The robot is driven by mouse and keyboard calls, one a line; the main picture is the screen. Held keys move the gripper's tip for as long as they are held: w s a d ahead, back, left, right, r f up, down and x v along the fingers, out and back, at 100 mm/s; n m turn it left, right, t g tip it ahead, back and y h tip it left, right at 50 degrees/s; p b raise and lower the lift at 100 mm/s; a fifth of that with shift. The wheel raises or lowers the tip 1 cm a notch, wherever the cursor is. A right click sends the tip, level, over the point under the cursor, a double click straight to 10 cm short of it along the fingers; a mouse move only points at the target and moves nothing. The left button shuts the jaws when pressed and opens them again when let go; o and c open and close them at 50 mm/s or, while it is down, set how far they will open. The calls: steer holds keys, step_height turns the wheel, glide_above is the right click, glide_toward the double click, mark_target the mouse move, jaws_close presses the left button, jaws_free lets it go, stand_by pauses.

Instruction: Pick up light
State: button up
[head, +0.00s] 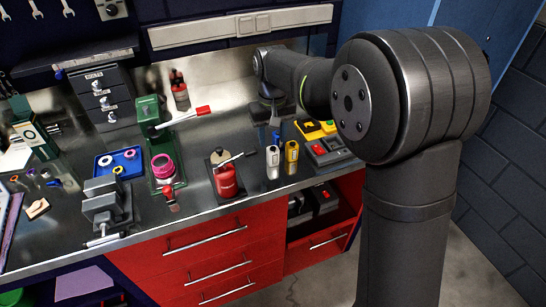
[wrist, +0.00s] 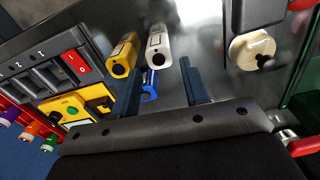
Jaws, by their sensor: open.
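No thing is plainly marked as the light. In the head view, a white cylinder (head: 272,162) and a yellow cylinder (head: 291,158) stand side by side near the bench's front edge. The wrist view also shows the white cylinder (wrist: 159,47), the yellow cylinder (wrist: 122,55) and a small blue item (wrist: 150,83). I cannot tell which of these is the light. My gripper (wrist: 163,84) is open, with its two dark blue fingers apart. The blue item shows between them, near the left finger; no grip on it shows. In the head view, my gripper (head: 265,134) is behind the cylinders.
A grey and yellow box with red switches (head: 328,150) stands right of the cylinders. A red container (head: 226,180) and a green stand (head: 152,125) are to the left.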

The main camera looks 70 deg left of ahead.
mark_target(273, 148)
steer(key=shift+w+f, duration=0.1)
steer(key=shift+f, duration=2.7)
steer(key=c, duration=0.8)
steer(key=shift+r, duration=0.1)
